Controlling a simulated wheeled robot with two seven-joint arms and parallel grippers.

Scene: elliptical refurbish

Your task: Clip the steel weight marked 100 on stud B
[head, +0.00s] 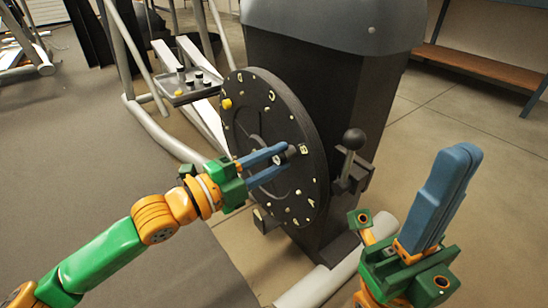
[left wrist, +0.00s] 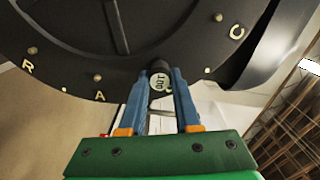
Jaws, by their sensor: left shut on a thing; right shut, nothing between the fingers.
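The round dark disc (head: 262,125) stands upright, with pale letters and small studs around its rim. In the left wrist view the disc (left wrist: 75,30) shows the letters R, A and C. My left gripper (head: 288,155) is shut on a small dark cylindrical weight (left wrist: 159,66) at the disc's rim, between A and C. The weight's pale end label looks like 100, turned sideways. A pale mark beside it is partly covered; stud B is not clearly visible. I cannot tell whether the weight touches a stud. My right gripper (head: 460,155) is shut and empty, raised at the right.
A grey tray (head: 190,97) with several small dark pieces and a yellow one stands behind the disc at left. A black ball-topped lever (head: 354,140) stands right of the disc. A wooden bench (head: 480,65) is at the back right.

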